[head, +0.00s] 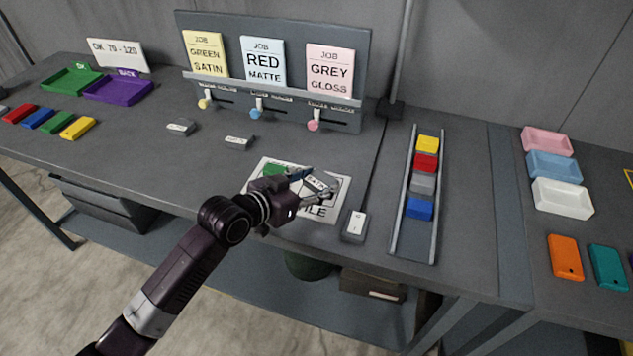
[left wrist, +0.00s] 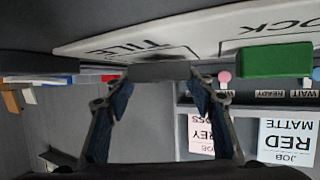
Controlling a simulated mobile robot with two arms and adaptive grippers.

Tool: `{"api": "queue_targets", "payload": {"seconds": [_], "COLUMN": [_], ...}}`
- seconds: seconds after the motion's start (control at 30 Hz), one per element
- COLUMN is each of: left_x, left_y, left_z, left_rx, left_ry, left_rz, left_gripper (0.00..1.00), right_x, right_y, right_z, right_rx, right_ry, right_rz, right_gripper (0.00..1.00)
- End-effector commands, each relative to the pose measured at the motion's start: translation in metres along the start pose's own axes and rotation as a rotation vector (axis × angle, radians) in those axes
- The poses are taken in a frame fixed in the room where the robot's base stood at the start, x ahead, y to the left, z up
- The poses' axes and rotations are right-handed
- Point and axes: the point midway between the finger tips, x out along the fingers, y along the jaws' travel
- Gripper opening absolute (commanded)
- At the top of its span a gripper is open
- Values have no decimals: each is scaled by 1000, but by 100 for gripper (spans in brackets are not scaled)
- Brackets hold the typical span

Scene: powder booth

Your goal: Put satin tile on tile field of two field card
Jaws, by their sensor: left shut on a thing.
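The two field card (head: 258,186) lies on the bench, white with a tile field and a block field. A green block (head: 276,169) sits on its block field and also shows in the left wrist view (left wrist: 275,60). My left gripper (head: 314,187) is over the tile field, shut on the satin tile (head: 317,182), a small pale tile with dark lettering. In the left wrist view, the tile (left wrist: 160,71) is a dark edge between the fingertips, in front of the card (left wrist: 140,42). Whether it touches the card is unclear. My right gripper is in neither view.
Two other small tiles (head: 181,127) (head: 239,142) lie left of the card. A small device (head: 354,226) with a cable stands close right of it, then a rail (head: 399,235) with coloured blocks. A job board (head: 275,92) with three cards stands behind.

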Motion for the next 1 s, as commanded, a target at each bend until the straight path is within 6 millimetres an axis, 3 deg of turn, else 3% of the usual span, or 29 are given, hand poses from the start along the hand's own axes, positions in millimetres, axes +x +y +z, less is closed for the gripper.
{"api": "queue_targets", "payload": {"seconds": [0.43,0.47,0.6,1.0], "left_x": [3,3,3,-1], "left_y": [0,0,0,0], "left_z": [8,8,8,5], "left_rx": [0,0,0,0], "left_ry": [2,1,1,0], "left_rz": [0,0,0,-1], "left_gripper": [25,51,66,67], "right_x": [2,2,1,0], "right_y": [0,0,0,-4], "right_z": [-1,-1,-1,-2], "right_rx": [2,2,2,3], "right_ry": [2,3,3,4], "right_rz": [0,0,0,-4], "right_gripper": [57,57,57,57]}}
